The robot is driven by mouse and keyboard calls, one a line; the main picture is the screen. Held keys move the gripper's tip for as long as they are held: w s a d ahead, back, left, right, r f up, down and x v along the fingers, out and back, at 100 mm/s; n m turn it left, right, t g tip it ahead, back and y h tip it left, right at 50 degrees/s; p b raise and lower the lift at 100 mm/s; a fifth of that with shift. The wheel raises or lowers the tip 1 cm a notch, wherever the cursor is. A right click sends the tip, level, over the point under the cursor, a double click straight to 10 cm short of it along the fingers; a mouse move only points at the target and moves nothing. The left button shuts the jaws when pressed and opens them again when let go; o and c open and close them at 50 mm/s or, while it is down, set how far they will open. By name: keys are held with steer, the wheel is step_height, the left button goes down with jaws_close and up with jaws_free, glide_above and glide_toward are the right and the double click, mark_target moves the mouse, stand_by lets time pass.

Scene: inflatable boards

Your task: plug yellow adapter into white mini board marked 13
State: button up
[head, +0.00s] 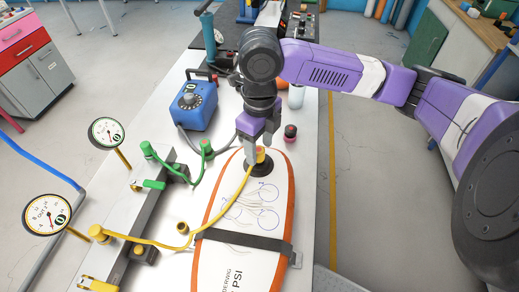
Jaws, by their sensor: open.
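The white mini board (226,262) with an orange rim lies on the white table, strapped down by a black band. Its number is not readable here. Near its far end is a round black valve (262,168). The yellow adapter (261,152), on the end of a yellow hose (233,205), sits upright at this valve; whether it is fully seated cannot be told. My gripper (261,146) is above the valve, pointing down, open, with its fingertips close to the adapter. One finger partly hides the adapter, and contact cannot be told.
A green hose (197,170) and a grey manifold (145,215) lie left of the board. A blue pump box (194,103) stands behind them. Two gauges (106,132) stand at the left. A dark red-topped fitting (290,132) is just right of my gripper.

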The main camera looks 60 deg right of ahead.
mark_target(260, 150)
step_height(260, 150, up, 6)
steer(key=shift+r, duration=0.1)
stand_by(0.8)
